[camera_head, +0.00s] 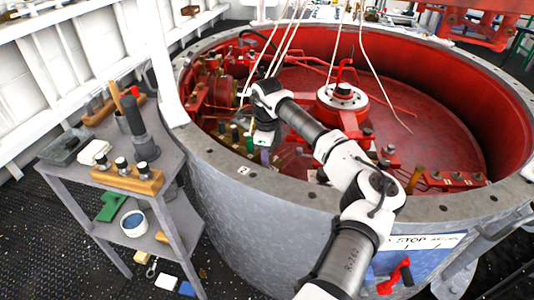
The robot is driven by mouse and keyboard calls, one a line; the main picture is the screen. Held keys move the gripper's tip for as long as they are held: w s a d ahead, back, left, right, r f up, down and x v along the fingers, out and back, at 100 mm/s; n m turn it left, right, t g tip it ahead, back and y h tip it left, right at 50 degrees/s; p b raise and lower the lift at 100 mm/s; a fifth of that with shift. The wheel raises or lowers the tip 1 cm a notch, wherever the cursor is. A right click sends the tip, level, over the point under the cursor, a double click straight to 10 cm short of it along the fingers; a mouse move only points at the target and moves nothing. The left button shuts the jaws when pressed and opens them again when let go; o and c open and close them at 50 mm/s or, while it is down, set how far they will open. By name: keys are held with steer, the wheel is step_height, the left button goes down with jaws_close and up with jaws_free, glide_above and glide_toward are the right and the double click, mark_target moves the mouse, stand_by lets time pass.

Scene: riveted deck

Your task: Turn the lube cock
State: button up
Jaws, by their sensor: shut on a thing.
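My arm reaches over the rim of the large round tub, and my gripper (264,150) points down inside its near left wall. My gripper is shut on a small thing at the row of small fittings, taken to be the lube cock. The gripper and the wall hide most of it, so its handle and how far it is turned cannot be made out. Small upright fittings with dark and green parts (235,132) stand just left of my gripper. A purple-blue piece shows right at the fingers.
The grey tub rim (300,188) curves close below my arm. Red pipework (215,92) and a red central hub (342,97) stand inside; thin pale lines hang above. A grey cart (180,160) with tools and a wooden block (128,178) stands left.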

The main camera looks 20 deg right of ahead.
steer(key=shift+m, duration=0.4)
steer(key=m+b, duration=0.1)
steer(key=m, duration=0.2)
steer(key=shift+m, duration=0.4)
steer(key=m+b, duration=0.1)
steer(key=m, duration=0.3)
steer(key=shift+b, duration=0.3)
steer(key=m+b, duration=0.1)
steer(key=m, duration=0.4)
steer(key=m+b, duration=0.1)
steer(key=m, duration=0.3)
steer(key=shift+m, duration=0.3)
steer(key=o, duration=1)
steer(key=shift+c, duration=0.2)
